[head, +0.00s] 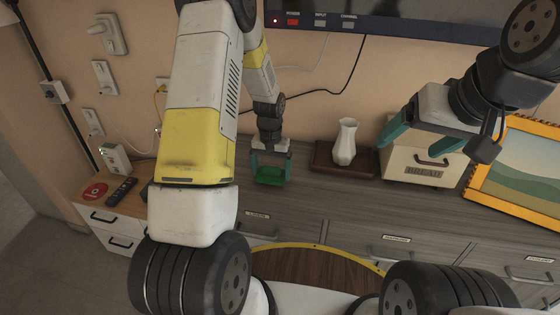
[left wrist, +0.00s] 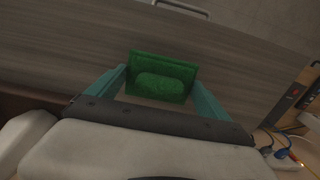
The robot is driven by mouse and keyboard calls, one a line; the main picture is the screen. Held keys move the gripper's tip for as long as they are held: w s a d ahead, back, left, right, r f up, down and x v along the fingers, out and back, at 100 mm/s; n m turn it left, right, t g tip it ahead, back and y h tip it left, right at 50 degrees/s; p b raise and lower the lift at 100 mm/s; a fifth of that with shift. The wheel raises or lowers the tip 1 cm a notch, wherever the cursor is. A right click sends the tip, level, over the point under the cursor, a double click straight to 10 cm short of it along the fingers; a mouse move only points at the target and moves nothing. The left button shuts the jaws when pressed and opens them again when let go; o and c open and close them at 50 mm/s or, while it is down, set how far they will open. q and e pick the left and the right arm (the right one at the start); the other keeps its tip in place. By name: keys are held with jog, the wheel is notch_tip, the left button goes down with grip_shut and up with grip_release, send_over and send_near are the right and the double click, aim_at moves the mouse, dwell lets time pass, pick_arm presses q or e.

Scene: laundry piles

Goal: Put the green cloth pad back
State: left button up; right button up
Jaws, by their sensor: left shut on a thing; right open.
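The green cloth pad (head: 271,176) is between the fingers of my left gripper (head: 271,168), over the grey-brown wooden dresser top. The left wrist view shows the pad (left wrist: 160,78) flat and square, with a raised middle patch. The teal fingers of my left gripper (left wrist: 161,92) are shut on its two sides. I cannot tell whether the pad touches the dresser top. My right gripper (head: 421,140) is open and empty, up at the right in front of the bread box.
A white vase (head: 345,143) stands on a dark wooden tray (head: 327,162) to the right of the pad. A bread box (head: 420,168) and a framed picture (head: 520,170) are further right. A remote (head: 121,191) and a red disc (head: 95,191) lie at the left.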

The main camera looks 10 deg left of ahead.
pick_arm(q)
jog(key=shift+f, duration=1.25)
jog(key=shift+f, duration=0.15)
jog(key=o, duration=1.1)
jog(key=shift+c, duration=0.2)
